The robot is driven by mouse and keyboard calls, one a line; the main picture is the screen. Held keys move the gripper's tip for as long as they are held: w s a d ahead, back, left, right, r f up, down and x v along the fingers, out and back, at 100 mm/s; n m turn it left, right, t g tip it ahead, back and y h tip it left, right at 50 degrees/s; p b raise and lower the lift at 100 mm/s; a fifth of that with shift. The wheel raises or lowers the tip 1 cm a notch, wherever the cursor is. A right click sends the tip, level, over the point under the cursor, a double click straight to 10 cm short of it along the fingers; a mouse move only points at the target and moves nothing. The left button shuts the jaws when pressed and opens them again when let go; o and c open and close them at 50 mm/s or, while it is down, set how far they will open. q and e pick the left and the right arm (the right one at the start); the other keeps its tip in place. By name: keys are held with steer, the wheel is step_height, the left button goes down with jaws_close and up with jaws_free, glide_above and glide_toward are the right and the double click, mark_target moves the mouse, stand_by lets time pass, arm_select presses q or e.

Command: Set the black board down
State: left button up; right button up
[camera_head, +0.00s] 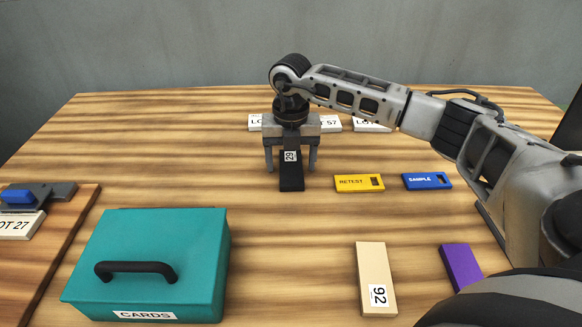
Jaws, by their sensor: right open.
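The black board (291,178) is a narrow dark slab with a white number label near its far end. It lies on the wooden table (250,220), in the middle of the view. My right gripper (291,165) reaches in from the right and points down over the board. Its two fingers are open, one on each side of the board with gaps between. The gripper's body hides the board's far end. My left gripper is not in view.
A teal box labelled CARDS (150,255) stands front left. A yellow RETEST tag (350,186), a blue SAMPLE tag (427,181), a beige 92 board (372,262) and a purple board (461,266) lie to the right. White LOT plates (372,126) stand behind the gripper.

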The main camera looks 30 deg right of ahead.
steer(key=shift+c, duration=0.3)
steer(key=c, duration=1.2)
steer(key=shift+r, duration=0.1)
